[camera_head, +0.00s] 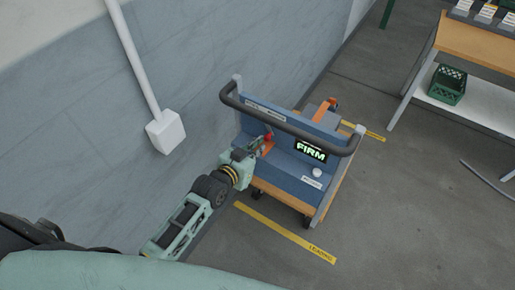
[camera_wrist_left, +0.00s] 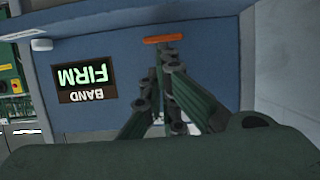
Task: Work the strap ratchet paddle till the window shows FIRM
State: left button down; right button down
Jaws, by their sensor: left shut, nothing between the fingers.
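The window (camera_head: 310,150) on the blue cart panel shows FIRM in bright green letters. In the left wrist view the window (camera_wrist_left: 86,80) appears upside down and reads BAND FIRM. My left gripper (camera_head: 262,146) is at the left part of the blue panel. In the wrist view its fingers (camera_wrist_left: 167,58) are shut with nothing held. An orange bar (camera_wrist_left: 163,39), likely the ratchet paddle, shows just beyond the fingertips; I cannot tell whether they touch it. A small red part (camera_head: 268,136) shows by the gripper in the head view. My right gripper is not in view.
The wheeled cart has a dark handlebar (camera_head: 290,127) above the panel and a white round button (camera_head: 317,172). A wall with a white box (camera_head: 165,131) is at left. A shelf with a green crate (camera_head: 447,84) stands at right. The floor around the cart is mostly clear.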

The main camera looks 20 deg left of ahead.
pick_arm(q)
jog(key=shift+w+r+p, duration=0.1)
jog(key=shift+r+p, duration=0.4)
jog(key=shift+r, duration=0.05)
jog(key=s+a+r+p, duration=0.1)
jog(key=s+a+r, duration=0.1)
jog(key=s+r, duration=0.4)
jog(key=shift+s+r+p, duration=0.4)
jog(key=shift+s, duration=0.9)
jog(key=shift+a, duration=0.1)
